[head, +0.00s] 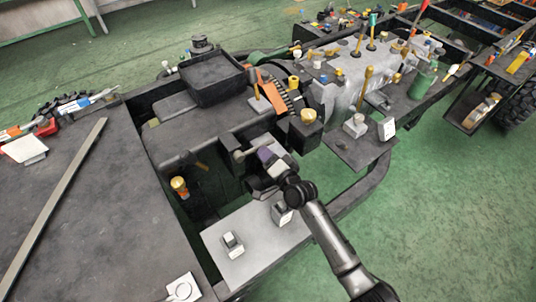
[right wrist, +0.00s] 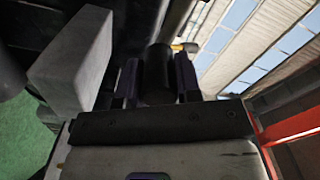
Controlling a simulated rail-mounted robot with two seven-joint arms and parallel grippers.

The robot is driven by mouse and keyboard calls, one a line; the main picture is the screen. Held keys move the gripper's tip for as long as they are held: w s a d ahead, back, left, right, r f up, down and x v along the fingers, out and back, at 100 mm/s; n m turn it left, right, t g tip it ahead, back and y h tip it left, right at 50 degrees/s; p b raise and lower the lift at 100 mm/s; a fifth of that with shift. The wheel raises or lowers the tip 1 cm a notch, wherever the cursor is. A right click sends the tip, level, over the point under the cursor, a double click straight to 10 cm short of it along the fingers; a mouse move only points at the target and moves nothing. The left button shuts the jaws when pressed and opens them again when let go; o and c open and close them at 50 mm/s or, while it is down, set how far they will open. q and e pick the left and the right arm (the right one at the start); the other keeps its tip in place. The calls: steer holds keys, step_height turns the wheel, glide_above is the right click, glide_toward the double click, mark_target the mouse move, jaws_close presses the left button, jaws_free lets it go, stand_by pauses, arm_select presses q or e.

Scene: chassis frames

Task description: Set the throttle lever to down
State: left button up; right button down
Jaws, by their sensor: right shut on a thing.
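My right gripper (head: 264,155), with purple fingers, reaches in from the lower right to the side of the dark engine housing. In the right wrist view the gripper (right wrist: 157,78) is shut on a dark rounded knob, which I take to be the throttle lever (right wrist: 157,72). The purple fingers press on both sides of it. In the head view the gripper and wrist cover most of the lever, and its exact angle cannot be read. My left gripper is not in view.
A light grey plate (head: 255,250) with a small switch block (head: 232,243) lies below my right arm. A dark box (head: 211,78) sits on the housing. A gold-topped knob (head: 179,186) stands at its left. Green floor (head: 460,210) is free at right.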

steer(key=c, duration=0.8)
jaws_free()
steer(key=shift+s+d, duration=0.1)
steer(key=shift+s, duration=0.15)
steer(key=p+v, duration=0.2)
steer(key=v, duration=1.1)
steer(key=shift+p, duration=0.4)
steer(key=shift+s+d, duration=0.1)
